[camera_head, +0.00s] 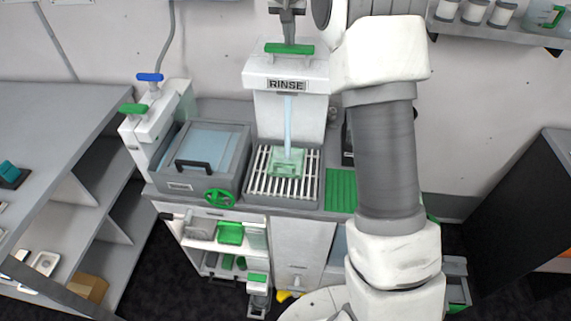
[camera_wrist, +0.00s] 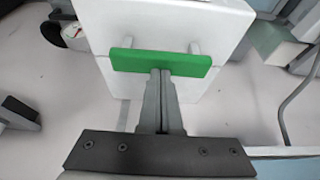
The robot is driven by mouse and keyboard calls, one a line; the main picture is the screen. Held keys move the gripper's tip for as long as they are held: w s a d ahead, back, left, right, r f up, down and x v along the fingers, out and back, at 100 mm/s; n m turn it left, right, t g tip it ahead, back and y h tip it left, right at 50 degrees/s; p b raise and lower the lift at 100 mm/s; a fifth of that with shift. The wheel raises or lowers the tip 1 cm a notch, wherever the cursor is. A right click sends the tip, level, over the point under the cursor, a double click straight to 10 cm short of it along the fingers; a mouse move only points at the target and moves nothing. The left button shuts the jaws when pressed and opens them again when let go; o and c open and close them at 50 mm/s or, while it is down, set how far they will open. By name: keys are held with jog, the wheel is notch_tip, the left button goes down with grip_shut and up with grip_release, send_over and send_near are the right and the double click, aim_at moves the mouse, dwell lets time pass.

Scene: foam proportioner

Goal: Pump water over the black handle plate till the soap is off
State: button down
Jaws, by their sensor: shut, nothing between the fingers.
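The white rinse unit (camera_head: 286,74), marked RINSE, has a green pump bar (camera_head: 289,48) on top. My gripper (camera_head: 289,42) is shut and empty, pointing down with its tips at the middle of this bar. The wrist view shows the shut fingers (camera_wrist: 161,72) meeting the bar's (camera_wrist: 180,64) edge; I cannot tell how firmly they press. A pale blue water stream (camera_head: 288,118) falls from the unit onto a pale green, see-through square thing (camera_head: 287,162) on the slatted grate (camera_head: 259,184). No black handle shows clearly on that piece, and I cannot tell whether soap is on it.
Left of the grate is a grey basin (camera_head: 237,150) with a bluish cover and a black handle (camera_head: 193,166). Beside it stand dispensers with blue (camera_head: 150,77) and green (camera_head: 132,108) bars. A green ribbed mat (camera_head: 341,188) lies right of the grate, partly behind my arm.

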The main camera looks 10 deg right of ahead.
aim_at(289, 47)
jog(key=shift+f+b, duration=0.9)
jog(key=shift+f, duration=0.7)
jog(key=shift+s+r, duration=0.1)
jog(key=shift+r, duration=0.05)
jog(key=shift+r+p, duration=2.3)
jog(key=shift+r, duration=0.15)
jog(key=shift+r, duration=0.15)
notch_tip(289, 47, up, 2)
jog(key=shift+r+p, duration=0.15)
jog(key=shift+p, duration=1)
notch_tip(289, 47, up, 4)
jog(key=shift+f, duration=0.25)
